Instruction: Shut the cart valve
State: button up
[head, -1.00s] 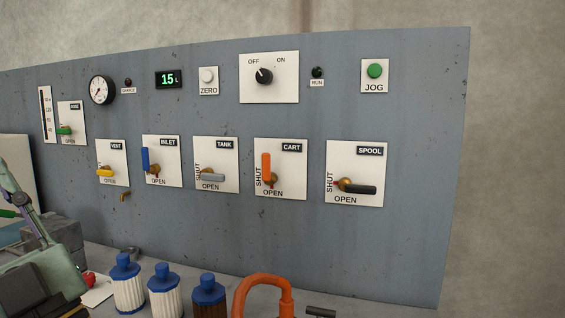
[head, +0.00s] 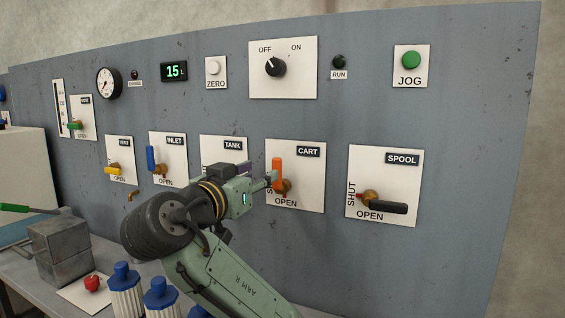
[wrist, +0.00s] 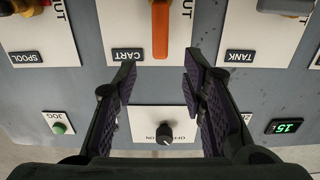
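The cart valve has an orange lever (head: 277,171) on a white plate labelled CART (head: 308,152), with SHUT up its left side and OPEN below. The lever stands upright from its brass body (head: 284,187). My gripper (head: 268,181) is just left of the lever in the head view and hides part of the SHUT lettering. In the wrist view, which is upside down, my gripper (wrist: 159,66) is open with nothing between its fingers. The orange lever (wrist: 160,32) lines up with the gap, its end near fingertip level in the picture. Contact is not visible.
The spool valve's black lever (head: 388,207) lies level to the right. The tank valve plate (head: 224,144) is partly hidden by my arm. The inlet's blue lever (head: 151,158) is upright. Blue-capped bottles (head: 125,278) and grey blocks (head: 58,248) stand on the bench below.

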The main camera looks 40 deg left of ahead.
aim_at(275, 167)
jog(key=p+x, duration=0.3)
jog(key=x, duration=0.6)
jog(key=shift+w+a+f, duration=0.1)
jog(key=shift+w, duration=0.2)
grip_shut()
dwell(0.4)
